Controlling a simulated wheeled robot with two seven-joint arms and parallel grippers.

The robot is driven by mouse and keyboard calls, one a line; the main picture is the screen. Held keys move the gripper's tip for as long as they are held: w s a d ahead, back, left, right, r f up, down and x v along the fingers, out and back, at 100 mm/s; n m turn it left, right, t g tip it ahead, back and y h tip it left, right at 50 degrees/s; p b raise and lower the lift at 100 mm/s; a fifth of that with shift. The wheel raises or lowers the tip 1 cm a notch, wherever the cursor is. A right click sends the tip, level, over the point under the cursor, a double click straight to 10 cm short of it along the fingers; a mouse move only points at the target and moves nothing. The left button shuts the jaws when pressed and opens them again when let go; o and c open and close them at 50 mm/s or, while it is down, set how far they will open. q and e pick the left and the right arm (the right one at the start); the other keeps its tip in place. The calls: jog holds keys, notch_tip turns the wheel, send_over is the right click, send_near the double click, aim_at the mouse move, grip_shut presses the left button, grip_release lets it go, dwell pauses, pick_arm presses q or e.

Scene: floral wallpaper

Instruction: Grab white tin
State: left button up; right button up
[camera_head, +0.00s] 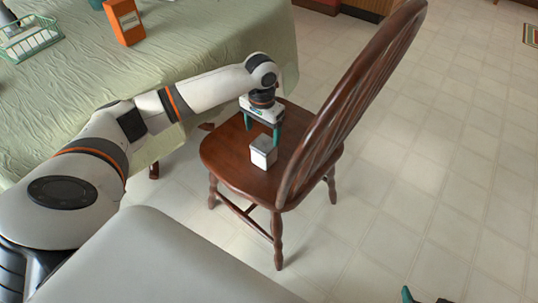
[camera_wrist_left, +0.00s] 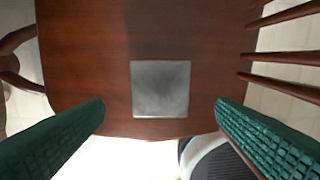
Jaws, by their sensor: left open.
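The white tin (camera_head: 263,153) is a small square box standing on the seat of a brown wooden chair. In the left wrist view the tin (camera_wrist_left: 160,88) shows as a grey square lying between and beyond the two green fingers. My left gripper (camera_head: 262,130) points down just above the tin, fingers spread and empty. The fingers (camera_wrist_left: 160,112) frame the tin with a gap on both sides. A teal tip at the bottom right of the head view (camera_head: 408,295) appears to be part of my right gripper; most of it is out of frame.
The chair (camera_head: 225,162) has a spindled back (camera_head: 350,90) rising close to the right of my left gripper. A table with a pale green cloth (camera_head: 190,40) is at left, holding an orange box (camera_head: 124,20) and a green wire basket (camera_head: 30,42). Tiled floor is clear at right.

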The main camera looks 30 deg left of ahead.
aim_at(263, 144)
pick_arm(q)
notch_tip(263, 144, down, 6)
jog(key=shift+r+b, duration=0.1)
jog(key=shift+b, duration=1)
jog(key=shift+f, duration=0.6)
pick_arm(e)
jog(key=shift+w+a+r+t+y, duration=1.2)
jog(key=shift+w+a+r+t, duration=0.5)
jog(key=shift+w+r+t, duration=2.25)
pick_arm(q)
jog(key=f+b, duration=0.2)
jog(key=f, duration=0.1)
jog(key=f+b, duration=0.1)
jog(key=shift+w+f, duration=0.15)
jog(key=shift+w, duration=0.1)
jog(key=shift+f, duration=0.15)
jog(key=c, duration=1.2)
pick_arm(e)
notch_tip(263, 144, up, 10)
jog(key=s+a+t+y, duration=0.1)
jog(key=t+y, duration=0.1)
jog(key=t, duration=0.4)
jog(key=shift+s+a+n, duration=0.15)
jog(key=shift+n, duration=0.25)
jog(key=shift+f+t, duration=0.1)
jog(key=shift+t, duration=0.15)
